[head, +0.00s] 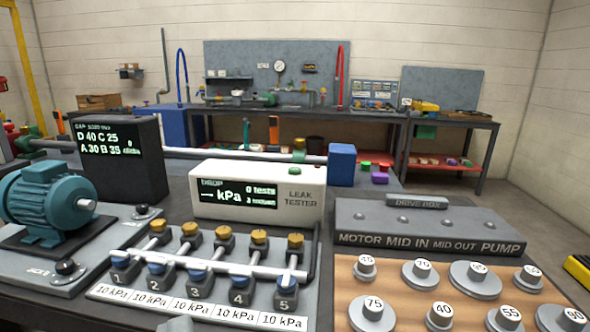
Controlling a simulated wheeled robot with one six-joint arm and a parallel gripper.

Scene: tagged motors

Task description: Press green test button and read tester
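The white leak tester (257,192) stands upright on the bench near the middle. Its dark display (237,195) reads "DROP", dashes before "kPa", and "0 tests"; the smaller line below is too blurred to read surely. The green test button (299,156) stands up on the tester's top, with nothing touching it. A small grey rounded tip (178,325) at the bottom edge may be part of my gripper; the rest is out of frame, so I cannot tell whether it is open or shut.
In front of the tester is a valve manifold (225,262) with several brass-topped numbered valves and "10 kPa" labels. A teal motor (48,203) and dark display box (122,160) stand left. The drive box (430,222) and a wooden board (400,306) of numbered discs lie right.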

